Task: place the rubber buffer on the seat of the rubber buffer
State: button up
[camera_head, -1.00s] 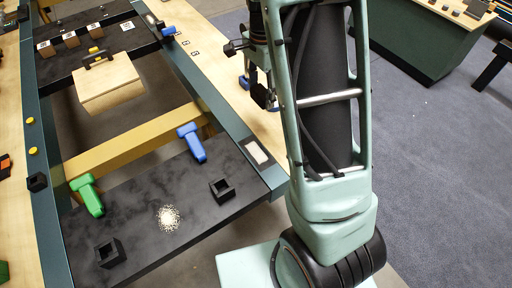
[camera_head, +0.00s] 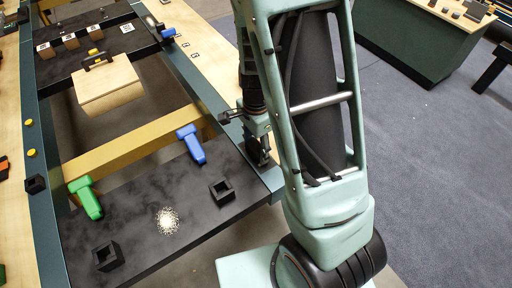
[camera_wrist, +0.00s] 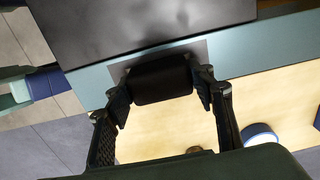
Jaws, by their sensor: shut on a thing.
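The rubber buffer, a dark block (camera_wrist: 160,82), is between the fingers of my gripper (camera_wrist: 160,90) in the wrist view. My gripper is shut on it. A grey rectangular patch (camera_wrist: 203,48) on the teal rail, which looks like the seat, shows around the far side of the buffer. The buffer covers much of this patch; I cannot tell whether they touch. In the head view my gripper (camera_head: 258,152) is over the right rail beside the dark board, and hides the patch.
The dark board (camera_head: 140,245) bears two black square sockets (camera_head: 221,190) (camera_head: 108,256). A blue handle (camera_head: 191,143) and a green handle (camera_head: 86,197) lie at its far edge. A black block (camera_head: 36,184) sits on the left rail. A blue ring-shaped thing (camera_wrist: 258,133) is on the wooden surface.

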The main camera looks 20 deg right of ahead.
aim_at(256, 147)
jog(key=shift+f, duration=0.15)
jog(key=o, duration=1.3)
notch_tip(256, 147, up, 12)
jog(key=shift+r+p, duration=0.15)
jog(key=shift+p, duration=0.9)
